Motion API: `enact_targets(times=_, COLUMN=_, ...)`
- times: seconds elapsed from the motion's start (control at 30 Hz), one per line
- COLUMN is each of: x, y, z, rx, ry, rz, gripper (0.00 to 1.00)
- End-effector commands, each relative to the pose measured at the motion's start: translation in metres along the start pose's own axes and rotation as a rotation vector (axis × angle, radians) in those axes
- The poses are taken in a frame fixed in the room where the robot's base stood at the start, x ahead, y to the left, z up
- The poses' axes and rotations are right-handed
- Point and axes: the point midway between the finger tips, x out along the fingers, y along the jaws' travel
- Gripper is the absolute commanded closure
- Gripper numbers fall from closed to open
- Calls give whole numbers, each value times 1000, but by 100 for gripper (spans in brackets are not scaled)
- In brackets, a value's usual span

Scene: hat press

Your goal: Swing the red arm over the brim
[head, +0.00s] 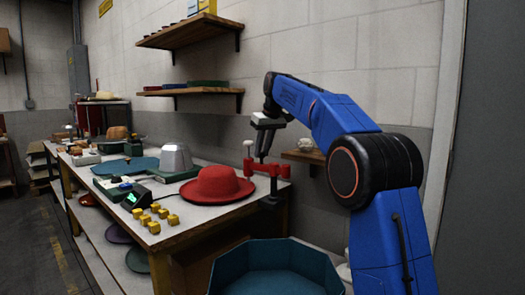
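A red hat (213,184) with a round crown and wide brim lies on the near end of the workbench. The red arm (268,169) is a short red bar beside the hat's right edge, at the bench's right side, with a pale knob on a post at its left end. From this view I cannot tell whether any of it lies above the brim. My gripper (262,157) points down just above the red arm, right of the pale knob. Its fingertips are small and dark, so their opening and any contact are unclear.
Several yellow blocks (153,218) and a green-lit control box (133,196) sit left of the hat. A grey metal hat form (177,159) stands behind. A teal bin (275,268) is on the near side. Wall shelves (193,91) hang above, and a small shelf is behind my gripper.

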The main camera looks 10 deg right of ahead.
Motion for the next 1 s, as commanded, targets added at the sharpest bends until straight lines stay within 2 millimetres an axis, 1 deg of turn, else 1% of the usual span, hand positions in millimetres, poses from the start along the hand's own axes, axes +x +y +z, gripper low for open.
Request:
enact_targets(times=0.17, x=0, y=-1, z=1, rx=-21, ry=-1, rz=-8, gripper=100)
enact_targets(times=0.5, x=-2, y=-7, z=5, rx=-172, ry=0, rz=-71, gripper=100)
enact_targets(times=0.8, x=-2, y=-8, z=5, rx=-180, ry=0, rz=-74, gripper=100)
enact_targets(times=0.83, x=-2, y=-8, z=5, rx=-180, ry=0, rz=-74, gripper=74)
enact_targets(times=0.87, x=-2, y=-8, z=5, rx=-180, ry=0, rz=-74, gripper=67)
enact_targets(times=0.9, x=-2, y=-8, z=5, rx=-180, ry=0, rz=-74, gripper=61)
enact_targets(times=1.0, x=-2, y=-8, z=5, rx=-179, ry=0, rz=-74, gripper=61)
